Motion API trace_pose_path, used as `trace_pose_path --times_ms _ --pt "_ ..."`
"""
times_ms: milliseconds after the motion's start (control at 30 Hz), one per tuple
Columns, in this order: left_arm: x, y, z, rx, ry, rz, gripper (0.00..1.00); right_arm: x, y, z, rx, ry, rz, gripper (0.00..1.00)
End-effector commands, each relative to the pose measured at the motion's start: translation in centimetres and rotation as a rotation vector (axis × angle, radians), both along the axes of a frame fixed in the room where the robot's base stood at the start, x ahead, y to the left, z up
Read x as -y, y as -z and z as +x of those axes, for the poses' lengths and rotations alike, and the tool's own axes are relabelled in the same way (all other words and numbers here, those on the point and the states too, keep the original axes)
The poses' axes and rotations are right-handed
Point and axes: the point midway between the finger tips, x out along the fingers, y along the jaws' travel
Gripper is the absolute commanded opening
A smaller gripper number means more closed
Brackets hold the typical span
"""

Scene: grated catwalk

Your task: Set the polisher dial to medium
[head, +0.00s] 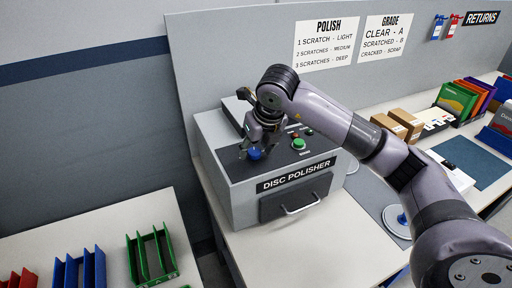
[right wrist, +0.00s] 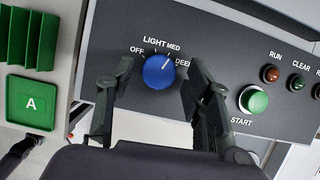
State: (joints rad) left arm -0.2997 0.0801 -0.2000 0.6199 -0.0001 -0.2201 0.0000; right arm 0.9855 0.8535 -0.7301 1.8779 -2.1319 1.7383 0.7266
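The disc polisher (head: 240,185) is a grey box on the bench, with a blue dial (head: 255,153) on its dark sloped top. In the right wrist view the dial (right wrist: 159,71) has OFF, LIGHT, MED and DEEP labels around it. Its pale pointer mark faces up and right, around MED to DEEP; I cannot tell exactly which. My right gripper (head: 258,145) is over the panel at the dial. In the right wrist view the right gripper (right wrist: 157,88) is open, one finger on each side of the dial, with gaps. My left gripper is not in view.
A green START button (right wrist: 253,99) and a red RUN lamp (right wrist: 270,73) sit right of the dial. A POLISH sign (head: 326,45) on the wall pairs two scratches with medium. Coloured racks (head: 151,255) stand at lower left. The bench front right of the polisher is partly clear.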

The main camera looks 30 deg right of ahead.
Motion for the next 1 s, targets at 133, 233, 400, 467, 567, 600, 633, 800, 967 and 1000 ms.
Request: trace_pose_path --times_ms 133,233,400,467,567,600,633,800,967,1000 --pt "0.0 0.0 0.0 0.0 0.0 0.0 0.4 0.0 0.1 0.0 -0.001 -0.001 0.0 0.51" --pt "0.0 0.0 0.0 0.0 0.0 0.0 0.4 0.0 0.1 0.0 -0.002 -0.001 0.001 0.51" --pt "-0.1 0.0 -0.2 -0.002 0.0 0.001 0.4 -0.1 -0.6 -0.2 0.0 -0.002 0.001 0.51" --pt "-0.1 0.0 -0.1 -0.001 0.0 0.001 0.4 -0.1 -1.4 -0.5 0.002 -0.002 0.001 0.51" --pt "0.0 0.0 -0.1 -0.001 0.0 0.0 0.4 -0.1 -3.1 -1.2 0.003 -0.003 0.0 0.51" --pt "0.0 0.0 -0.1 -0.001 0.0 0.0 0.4 -0.1 -4.0 -1.5 0.005 -0.001 0.0 0.51" --pt "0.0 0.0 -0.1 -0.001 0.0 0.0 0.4 -0.1 -4.6 -1.8 0.004 -0.001 0.0 0.51" --pt "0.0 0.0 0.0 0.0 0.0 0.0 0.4 -0.1 -7.9 -3.2 0.003 -0.001 0.0 0.51" --pt "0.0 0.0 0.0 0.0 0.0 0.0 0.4 -0.1 -10.0 -4.1 0.002 -0.001 0.001 0.51" --pt "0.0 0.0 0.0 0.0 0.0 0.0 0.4 -0.1 -10.4 -4.3 0.001 -0.001 0.001 0.51"
